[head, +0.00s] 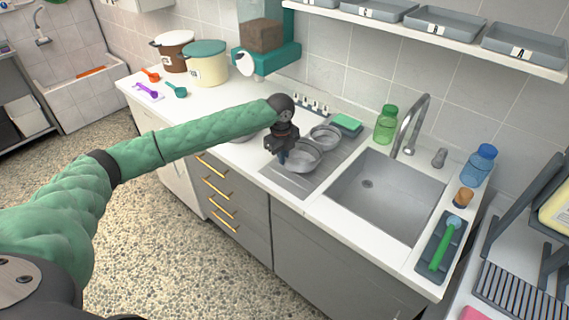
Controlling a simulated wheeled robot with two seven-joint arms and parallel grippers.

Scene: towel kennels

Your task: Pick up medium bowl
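Two metal bowls stand on the grey drain mat left of the sink. The nearer bowl (305,158) looks a little larger than the farther bowl (325,137). Part of a third metal bowl (241,139) shows behind my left forearm, mostly hidden, so I cannot compare its size fully. My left gripper (282,157) points down at the left rim of the nearer bowl. Its fingers are small and dark, and I cannot tell whether they are open or closed on the rim. My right gripper is out of view.
The sink (385,197) with its tall faucet (411,125) lies right of the bowls. A green bottle (386,124) and a green sponge (347,122) stand behind. Lidded canisters (207,66) and coloured scoops (176,91) are at the far left. A shelf (430,38) hangs above.

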